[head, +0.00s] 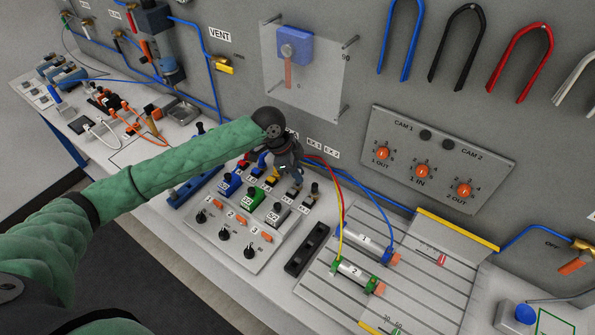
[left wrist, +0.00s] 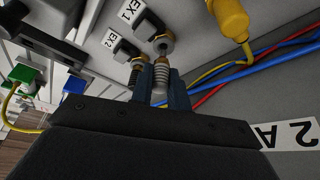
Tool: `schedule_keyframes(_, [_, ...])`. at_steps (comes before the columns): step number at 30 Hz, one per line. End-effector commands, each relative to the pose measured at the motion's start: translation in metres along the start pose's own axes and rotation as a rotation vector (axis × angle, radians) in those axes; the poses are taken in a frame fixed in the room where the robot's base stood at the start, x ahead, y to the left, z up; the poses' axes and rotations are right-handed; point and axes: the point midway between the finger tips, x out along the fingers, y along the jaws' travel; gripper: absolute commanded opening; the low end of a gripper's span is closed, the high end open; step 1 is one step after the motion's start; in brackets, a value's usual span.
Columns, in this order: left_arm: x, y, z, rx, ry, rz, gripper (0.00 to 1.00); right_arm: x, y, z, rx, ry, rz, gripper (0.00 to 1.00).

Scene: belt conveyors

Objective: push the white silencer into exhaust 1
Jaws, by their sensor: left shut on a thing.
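My left gripper (left wrist: 160,82) is shut on a pale, ribbed silencer (left wrist: 160,74) in the left wrist view. The silencer's tip is right at the brass-ringed port of exhaust 1 (left wrist: 162,45), beside the EX 1 label (left wrist: 130,10). I cannot tell how deep it sits. In the head view the left gripper (head: 286,165) is at the wall behind the valve panel, near the EX 1 label (head: 314,143), and it hides the silencer. A second ribbed, darker fitting (left wrist: 135,72) is at the EX 2 port, just left of the gripper. My right gripper is out of view.
A yellow plug (left wrist: 229,18) and blue, red and yellow hoses (left wrist: 270,60) run close to the right of the port in the left wrist view. The valve panel (head: 243,262) with coloured connectors stands below the arm. Two cylinders (head: 352,272) lie to the right.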

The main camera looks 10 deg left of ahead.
Motion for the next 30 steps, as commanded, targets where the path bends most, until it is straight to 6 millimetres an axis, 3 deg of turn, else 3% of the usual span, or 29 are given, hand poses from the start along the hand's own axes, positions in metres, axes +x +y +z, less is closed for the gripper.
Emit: schedule_keyframes(30, [-0.0007, 0.0003, -0.0003, 0.0, 0.0, 0.0, 0.0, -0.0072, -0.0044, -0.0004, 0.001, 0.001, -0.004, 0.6])
